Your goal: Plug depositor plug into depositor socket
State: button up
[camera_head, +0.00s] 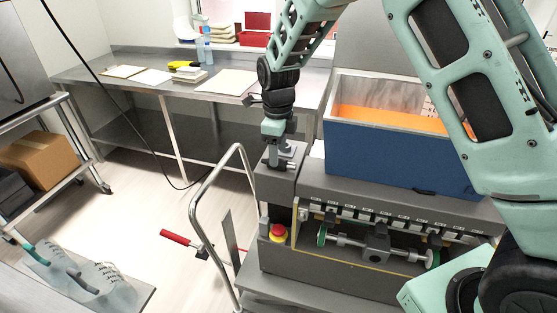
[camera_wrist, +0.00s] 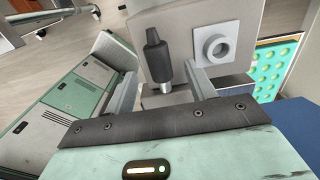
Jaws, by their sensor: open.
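The depositor plug (camera_wrist: 155,50) is a dark cylinder with a narrower metallic end. In the wrist view it shows between the two fingers of my gripper (camera_wrist: 160,72). The fingers are apart, with visible gaps on both sides of the plug. The depositor socket (camera_wrist: 215,47) is a pale round ring on a square plate, just right of the plug and apart from it. In the head view my gripper (camera_head: 277,140) points down over the grey block at the left end of the depositor (camera_head: 283,185). The plug is too small to make out clearly there.
The blue hopper (camera_head: 395,160) with orange contents stands right of my gripper. A red emergency button (camera_head: 278,232) is on the depositor's front, and a curved metal handle (camera_head: 196,215) rises at left. A steel table (camera_head: 130,89) stands behind. Floor at left is mostly open.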

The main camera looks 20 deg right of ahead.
jog(key=shift+s+f+p, duration=0.1)
jog(key=shift+f+p, duration=0.35)
jog(key=shift+f, duration=1.15)
jog(key=shift+c, duration=0.3)
jog(key=c, duration=1.1)
jog(key=shift+o, duration=0.5)
